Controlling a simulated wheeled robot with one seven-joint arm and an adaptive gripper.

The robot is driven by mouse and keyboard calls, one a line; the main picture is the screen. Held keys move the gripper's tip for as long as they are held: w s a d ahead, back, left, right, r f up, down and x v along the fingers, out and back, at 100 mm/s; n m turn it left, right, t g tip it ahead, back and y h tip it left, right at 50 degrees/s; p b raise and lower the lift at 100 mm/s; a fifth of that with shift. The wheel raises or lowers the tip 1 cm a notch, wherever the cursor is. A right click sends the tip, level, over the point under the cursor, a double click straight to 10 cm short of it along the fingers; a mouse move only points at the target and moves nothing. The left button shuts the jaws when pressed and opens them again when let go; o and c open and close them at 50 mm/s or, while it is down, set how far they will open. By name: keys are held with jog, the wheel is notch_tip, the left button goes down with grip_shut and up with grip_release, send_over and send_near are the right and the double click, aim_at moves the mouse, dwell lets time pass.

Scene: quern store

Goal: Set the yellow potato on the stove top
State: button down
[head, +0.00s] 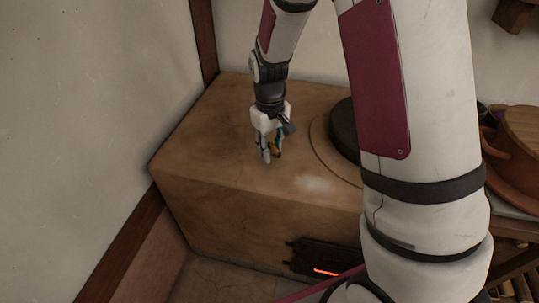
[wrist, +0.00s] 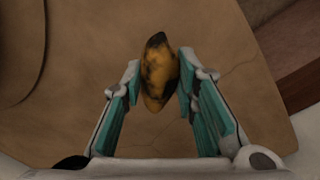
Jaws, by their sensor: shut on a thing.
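The yellow potato (wrist: 157,72) shows in the wrist view, yellow-brown with dark patches. My gripper (wrist: 158,80) is shut on it, with the teal finger pads on either side. In the head view my gripper (head: 269,156) points down over the left part of the tan stove top (head: 215,130), and a bit of the potato (head: 276,150) shows between the fingers. I cannot tell whether the potato touches the stove top or hangs just above it.
A dark round lid or plate (head: 343,128) sits on a raised ring on the stove, partly hidden by my arm. A glowing red slot (head: 326,271) is in the stove's front. An orange-brown pot (head: 512,150) stands at the right. The wall borders the stove's left and back.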

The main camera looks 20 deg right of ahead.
jog(key=shift+f+b, duration=0.35)
jog(key=shift+f, duration=0.95)
jog(key=shift+f, duration=0.15)
jog(key=shift+f, duration=0.1)
jog(key=c, duration=1.2)
grip_release()
jog(key=shift+c, duration=0.2)
